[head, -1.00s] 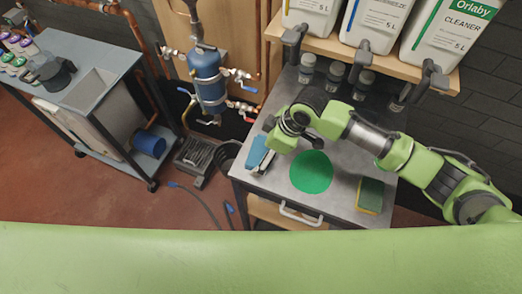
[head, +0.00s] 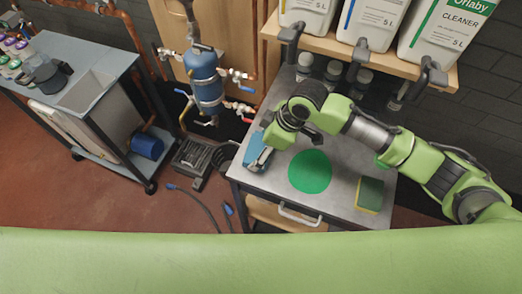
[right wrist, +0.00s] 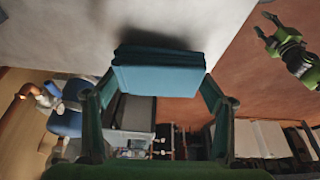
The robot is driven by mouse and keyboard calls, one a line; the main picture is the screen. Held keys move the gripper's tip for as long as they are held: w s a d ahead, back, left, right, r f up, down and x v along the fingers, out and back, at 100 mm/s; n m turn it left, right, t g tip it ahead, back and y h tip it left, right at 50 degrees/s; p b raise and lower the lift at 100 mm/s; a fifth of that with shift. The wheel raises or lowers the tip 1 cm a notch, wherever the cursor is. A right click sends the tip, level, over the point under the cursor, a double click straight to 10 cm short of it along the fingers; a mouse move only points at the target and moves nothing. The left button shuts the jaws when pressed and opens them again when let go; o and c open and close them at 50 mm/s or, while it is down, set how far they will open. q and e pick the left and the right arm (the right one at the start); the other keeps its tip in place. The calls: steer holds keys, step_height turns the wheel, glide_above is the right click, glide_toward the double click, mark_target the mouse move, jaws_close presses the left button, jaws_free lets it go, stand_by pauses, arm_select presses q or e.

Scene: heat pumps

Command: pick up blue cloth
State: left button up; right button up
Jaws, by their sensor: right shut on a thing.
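The blue cloth (head: 257,153) is a folded light-blue stack at the left edge of the grey worktop (head: 345,160). My right gripper (head: 270,143) is over it from the right, partly hiding it. In the right wrist view the cloth (right wrist: 158,74) sits between the two fingers of my right gripper (right wrist: 157,84), which are shut on its sides. I cannot tell whether the cloth still touches the worktop. My left gripper (right wrist: 268,28) shows at the upper right of the right wrist view, apart from the cloth, with its fingers spread and empty.
A green disc (head: 310,171) and a yellow-green sponge (head: 369,194) lie on the worktop. Several small containers (head: 334,70) stand at its back, under a shelf (head: 322,41) with large jugs. A blue vessel with valves (head: 206,82) and a second cart (head: 90,95) are to the left.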

steer(key=s+r, duration=0.1)
steer(key=r, duration=0.1)
steer(key=s+a+r+b, duration=0.1)
steer(key=r, duration=0.1)
steer(key=s+a+r, duration=0.1)
steer(key=s+r, duration=0.1)
steer(key=shift+r, duration=0.25)
steer(key=s+a+r+b, duration=0.2)
steer(key=s+a+r, duration=0.1)
steer(key=s, duration=0.6)
steer(key=shift+a+r, duration=0.35)
steer(key=shift+r, duration=0.45)
steer(key=shift+w, duration=0.1)
steer(key=o, duration=0.5)
steer(key=c, duration=0.4)
